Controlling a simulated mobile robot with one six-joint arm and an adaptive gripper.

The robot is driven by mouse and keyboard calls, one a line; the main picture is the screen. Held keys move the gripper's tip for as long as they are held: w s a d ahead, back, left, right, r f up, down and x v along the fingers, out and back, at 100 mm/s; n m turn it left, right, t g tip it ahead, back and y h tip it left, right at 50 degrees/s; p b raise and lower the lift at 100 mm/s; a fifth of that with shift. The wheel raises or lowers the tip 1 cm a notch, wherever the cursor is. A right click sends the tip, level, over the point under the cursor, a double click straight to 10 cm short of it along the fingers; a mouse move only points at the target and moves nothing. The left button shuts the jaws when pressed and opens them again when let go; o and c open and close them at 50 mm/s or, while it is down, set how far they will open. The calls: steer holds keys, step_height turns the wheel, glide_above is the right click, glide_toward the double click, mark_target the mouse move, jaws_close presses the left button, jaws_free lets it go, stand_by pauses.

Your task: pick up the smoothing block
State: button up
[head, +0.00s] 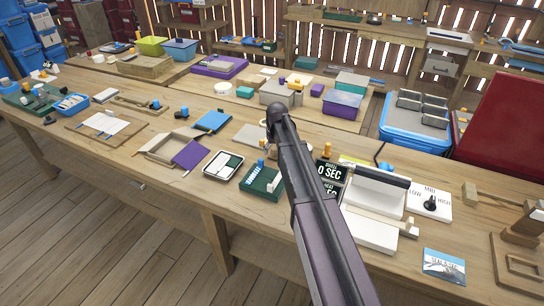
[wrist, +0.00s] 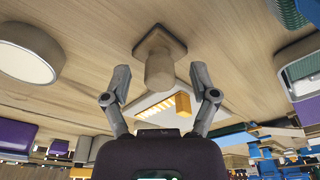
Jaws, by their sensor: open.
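In the wrist view, a tan wooden piece with a square base and a thick round knob (wrist: 160,62) stands on the wooden bench top; it looks like the smoothing block. My gripper (wrist: 160,72) is open, with one finger on each side of the knob and a visible gap to it on both sides. I cannot tell how far the fingertips are from it in depth. In the head view my arm covers most of that spot, and the block cannot be made out clearly.
A pale round-topped thing (wrist: 28,62) is left of the block in the wrist view. A white panel with an orange piece (wrist: 183,104) lies behind the fingers. In the head view, a green tray (head: 262,183) and a white sealer (head: 375,190) flank my arm.

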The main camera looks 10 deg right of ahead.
mark_target(274, 148)
stand_by(0.4)
jaws_close()
steer(key=shift+r, duration=0.1)
step_height(274, 148, up, 10)
steer(key=p, duration=1)
stand_by(0.3)
stand_by(0.4)
